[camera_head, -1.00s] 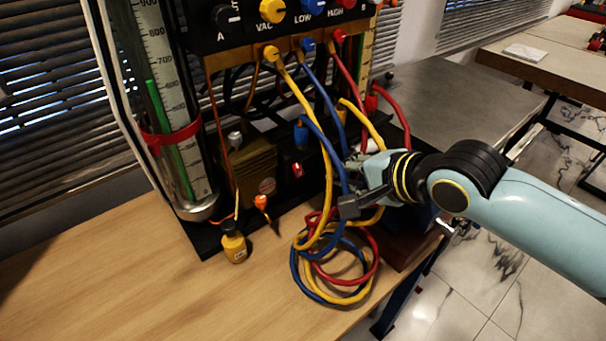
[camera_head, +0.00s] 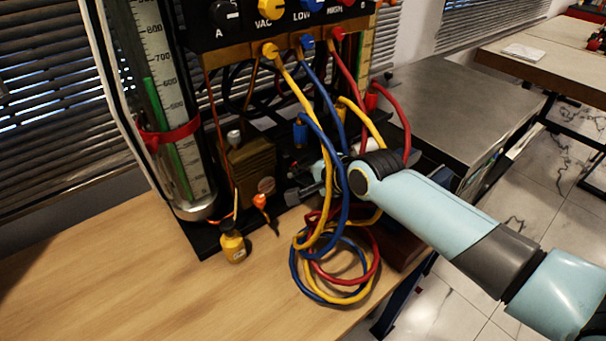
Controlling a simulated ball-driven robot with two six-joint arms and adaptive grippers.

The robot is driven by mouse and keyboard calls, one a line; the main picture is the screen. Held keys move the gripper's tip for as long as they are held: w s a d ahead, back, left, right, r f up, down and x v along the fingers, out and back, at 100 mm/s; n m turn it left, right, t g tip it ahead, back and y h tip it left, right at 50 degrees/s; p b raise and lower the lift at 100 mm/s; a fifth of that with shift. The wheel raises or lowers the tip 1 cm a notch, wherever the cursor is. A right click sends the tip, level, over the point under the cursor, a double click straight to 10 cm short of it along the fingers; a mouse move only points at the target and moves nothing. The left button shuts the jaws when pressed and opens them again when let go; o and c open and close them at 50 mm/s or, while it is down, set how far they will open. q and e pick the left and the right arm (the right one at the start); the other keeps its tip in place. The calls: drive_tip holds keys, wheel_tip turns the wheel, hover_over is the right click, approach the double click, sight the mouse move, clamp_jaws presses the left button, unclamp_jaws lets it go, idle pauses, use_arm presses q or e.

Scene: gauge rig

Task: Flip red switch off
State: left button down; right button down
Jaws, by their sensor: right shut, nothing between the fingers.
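The gauge rig (camera_head: 257,167) stands on the wooden table, with a black lower part behind the hoses. My right arm comes in from the right, and its gripper (camera_head: 291,192) reaches behind the hanging hoses to the front of the black lower part. The gripper is shut with nothing held, and is partly covered by the blue and yellow hoses. The red switch on that black part is hidden behind the gripper, so its position and any contact cannot be told. My left gripper is not in view.
Yellow and blue hoses (camera_head: 346,205) hang in front of my right gripper and coil on the table (camera_head: 110,290). A small yellow bottle (camera_head: 233,243) stands left of the coil. A tall glass gauge tube (camera_head: 172,110) rises at the left. The front-left table is clear.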

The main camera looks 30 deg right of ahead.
drive_tip(key=shift+w+f+t+b, duration=0.2)
drive_tip(key=shift+t+b, duration=0.3)
drive_tip(key=shift+b, duration=0.2)
drive_tip(key=shift+r, duration=0.1)
drive_tip(key=shift+r+p, duration=0.7)
drive_tip(key=shift+p, duration=0.35)
